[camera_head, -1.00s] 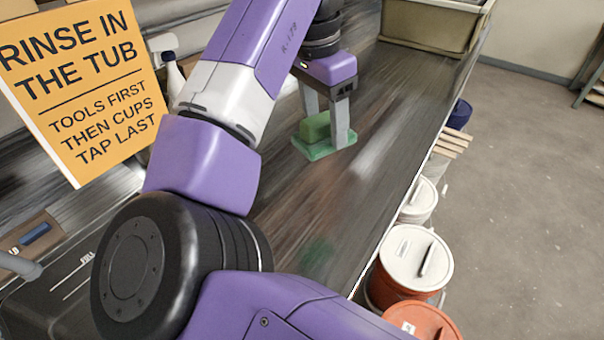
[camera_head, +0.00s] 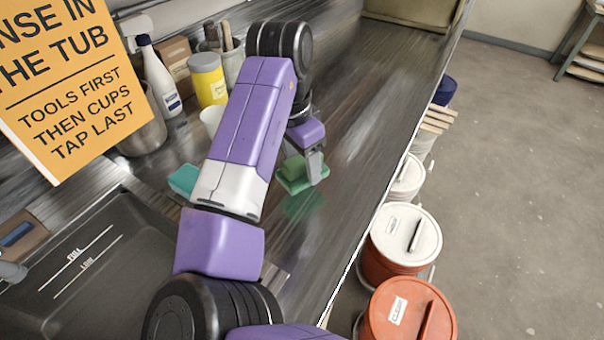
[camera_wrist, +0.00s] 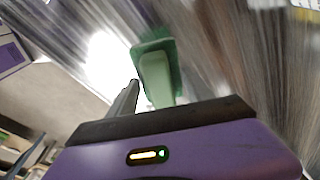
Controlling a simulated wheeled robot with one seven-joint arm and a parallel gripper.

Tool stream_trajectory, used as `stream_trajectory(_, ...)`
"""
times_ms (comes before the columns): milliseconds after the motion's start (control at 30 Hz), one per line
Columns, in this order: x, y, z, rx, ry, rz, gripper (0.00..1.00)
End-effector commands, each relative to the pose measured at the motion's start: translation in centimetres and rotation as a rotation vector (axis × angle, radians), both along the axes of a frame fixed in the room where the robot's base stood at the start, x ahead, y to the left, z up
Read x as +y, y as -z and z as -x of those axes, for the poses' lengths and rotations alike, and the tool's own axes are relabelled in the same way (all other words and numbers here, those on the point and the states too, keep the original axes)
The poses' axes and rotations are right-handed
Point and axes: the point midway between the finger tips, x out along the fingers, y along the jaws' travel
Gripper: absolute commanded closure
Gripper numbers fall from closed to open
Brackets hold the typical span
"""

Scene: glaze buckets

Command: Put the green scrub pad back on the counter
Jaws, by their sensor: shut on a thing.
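The green scrub pad (camera_head: 293,185) has a dark green base and a paler green block on top. My gripper (camera_head: 303,168) is shut on it and holds it low over the dark, shiny counter (camera_head: 345,185). A green reflection shows just below the pad; I cannot tell whether the pad touches the counter. In the wrist view the pad (camera_wrist: 156,76) shows beyond my gripper (camera_wrist: 145,98), with one finger clear at its left. The other finger is hard to make out.
A teal block (camera_head: 183,180) lies left of my arm. A yellow jar (camera_head: 208,80), a white bottle (camera_head: 158,75) and a white cup (camera_head: 211,118) stand behind. The sink (camera_head: 75,280) is at left. Lidded buckets (camera_head: 405,238) stand beyond the counter's right edge. Counter right of the pad is clear.

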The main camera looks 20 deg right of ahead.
Motion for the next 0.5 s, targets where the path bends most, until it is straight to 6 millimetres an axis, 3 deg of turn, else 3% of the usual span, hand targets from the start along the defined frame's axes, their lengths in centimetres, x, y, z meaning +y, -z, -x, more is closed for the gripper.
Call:
stream_trajectory(300,0.1,3.7,0.0,0.002,-0.003,0.0,0.73)
stream_trajectory(500,0.0,4.3,0.0,0.0,-0.001,0.0,0.73)
